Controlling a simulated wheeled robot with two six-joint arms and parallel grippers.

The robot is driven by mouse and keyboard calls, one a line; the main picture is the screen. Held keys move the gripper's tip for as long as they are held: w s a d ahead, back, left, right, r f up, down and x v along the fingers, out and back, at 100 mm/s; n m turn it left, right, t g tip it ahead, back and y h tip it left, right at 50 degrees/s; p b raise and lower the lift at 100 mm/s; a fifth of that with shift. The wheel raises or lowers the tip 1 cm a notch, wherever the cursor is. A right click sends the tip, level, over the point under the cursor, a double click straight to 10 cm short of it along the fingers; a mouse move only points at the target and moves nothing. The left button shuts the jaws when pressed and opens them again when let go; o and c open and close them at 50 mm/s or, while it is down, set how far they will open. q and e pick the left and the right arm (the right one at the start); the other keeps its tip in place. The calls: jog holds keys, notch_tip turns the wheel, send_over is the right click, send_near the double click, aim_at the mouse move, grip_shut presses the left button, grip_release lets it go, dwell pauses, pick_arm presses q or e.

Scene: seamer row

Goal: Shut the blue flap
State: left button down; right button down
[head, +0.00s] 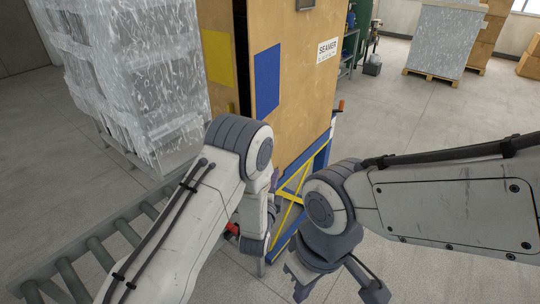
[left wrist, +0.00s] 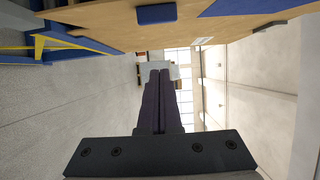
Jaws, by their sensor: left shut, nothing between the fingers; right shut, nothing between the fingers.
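A flat blue panel (head: 267,82), which looks like the blue flap, is on the right-hand face of the wooden seamer cabinet (head: 300,100); I cannot tell whether it stands ajar. In the left wrist view a large blue piece (left wrist: 250,7) and a smaller blue block (left wrist: 157,14) show on the wooden face at the top. My left gripper (head: 274,182) is low in front of the cabinet, below the panel, partly hidden by my arm. Its dark fingers (left wrist: 160,74) are together and empty. My right gripper (head: 299,285) is lower, near the bottom edge, away from the cabinet.
A yellow panel (head: 218,57) is on the cabinet's left side, beside a dark gap. A blue and yellow frame (head: 290,205) supports the cabinet. A roller conveyor (head: 100,243) and a wrapped pallet load (head: 135,70) stand left. The floor at right is open.

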pick_arm(q)
jog(key=w+a+p, duration=0.2)
jog(key=w+p, duration=0.2)
jog(key=w, duration=0.6)
jog(key=shift+p, duration=0.3)
